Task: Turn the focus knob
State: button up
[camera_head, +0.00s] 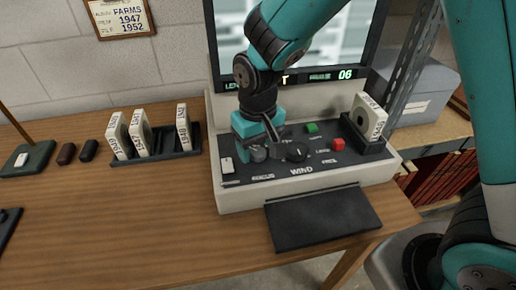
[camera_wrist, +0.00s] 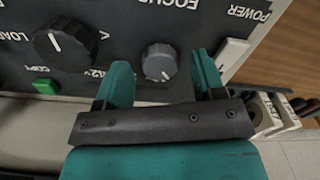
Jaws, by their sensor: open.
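The focus knob (camera_wrist: 158,62) is a small round grey knob with a white pointer line. It stands on the dark control panel near the FOCUS lettering, which is upside down in the wrist view. In the head view the knob (camera_head: 258,154) shows just below my gripper and is partly hidden by it. My gripper (camera_wrist: 162,66) is open, with one teal finger on each side of the knob. A gap shows on both sides, so the fingers appear not to touch it. The gripper (camera_head: 263,141) points down at the panel's left part.
A larger black knob (camera_head: 296,151) is close to the right of my gripper. A white power switch (camera_head: 227,165), a green button (camera_head: 312,127) and a red button (camera_head: 338,144) share the panel. A screen (camera_head: 345,40) rises behind. A rack of white boxes (camera_head: 160,153) stands left.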

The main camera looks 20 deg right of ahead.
jog(key=shift+f, duration=0.3)
jog(key=c, duration=0.9)
jog(key=shift+r+n+p, duration=0.15)
jog(key=shift+n+p, duration=0.6)
jog(key=shift+n, duration=0.25)
jog(key=shift+n+p, duration=0.3)
jog(key=shift+n, duration=0.7)
jog(key=o, duration=0.9)
